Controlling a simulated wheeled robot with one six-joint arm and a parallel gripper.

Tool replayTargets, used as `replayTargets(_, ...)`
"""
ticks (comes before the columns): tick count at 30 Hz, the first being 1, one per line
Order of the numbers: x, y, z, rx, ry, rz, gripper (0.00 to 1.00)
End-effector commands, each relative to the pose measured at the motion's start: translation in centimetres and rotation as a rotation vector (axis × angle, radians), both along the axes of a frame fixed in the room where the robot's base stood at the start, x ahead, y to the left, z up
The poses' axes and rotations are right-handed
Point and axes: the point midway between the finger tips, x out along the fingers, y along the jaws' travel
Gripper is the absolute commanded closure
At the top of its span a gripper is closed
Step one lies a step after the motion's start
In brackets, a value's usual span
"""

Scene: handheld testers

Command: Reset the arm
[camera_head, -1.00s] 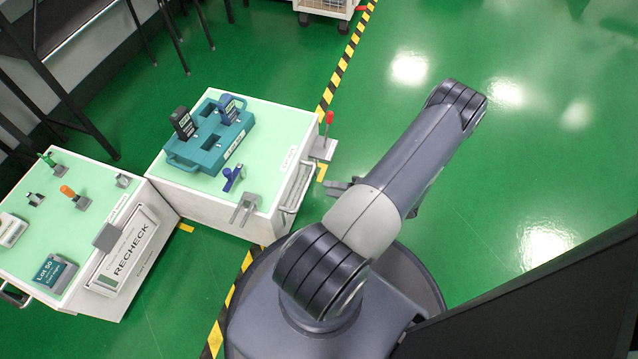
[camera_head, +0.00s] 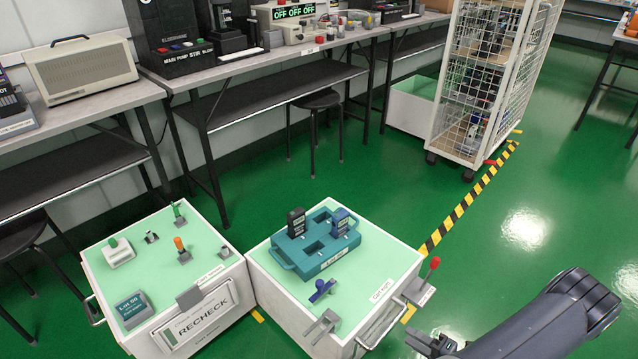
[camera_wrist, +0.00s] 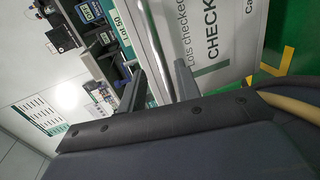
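My arm (camera_head: 560,318) reaches in from the lower right of the head view, folded at a dark joint. My gripper (camera_head: 432,343) shows small at the bottom edge, right of the nearer cart corner, partly cut off. In the wrist view my gripper (camera_wrist: 157,82) has its two grey fingers spread apart. A silver bar (camera_wrist: 154,40) appears between them, with a white panel reading "Lots checked" and "CHECK" (camera_wrist: 215,40) behind. I see nothing held; how far the bar is from the fingers I cannot tell.
A cart (camera_head: 385,270) bears a teal holder (camera_head: 318,262) with dark testers. A red-knobbed lever (camera_head: 430,270) stands at its right side, near my gripper. The RECHECK cart (camera_head: 205,312) adjoins it at left. Benches (camera_head: 255,50) and a wire cage trolley (camera_head: 485,80) stand behind. Green floor is free at right.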

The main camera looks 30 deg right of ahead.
Motion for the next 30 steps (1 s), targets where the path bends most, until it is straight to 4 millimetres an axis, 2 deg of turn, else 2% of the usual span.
replayTargets(6, 3.6, 1.4, -1.0, 0.001, -0.001, 0.006, 0.68)
replayTargets(13, 6.0, 2.2, -1.4, 0.000, -0.001, 0.004, 0.68)
replayTargets(17, 6.6, 2.5, -1.5, 0.001, -0.001, 0.003, 0.68)
replayTargets(30, 6.6, 2.4, -1.4, -0.001, -0.001, 0.002, 0.68)
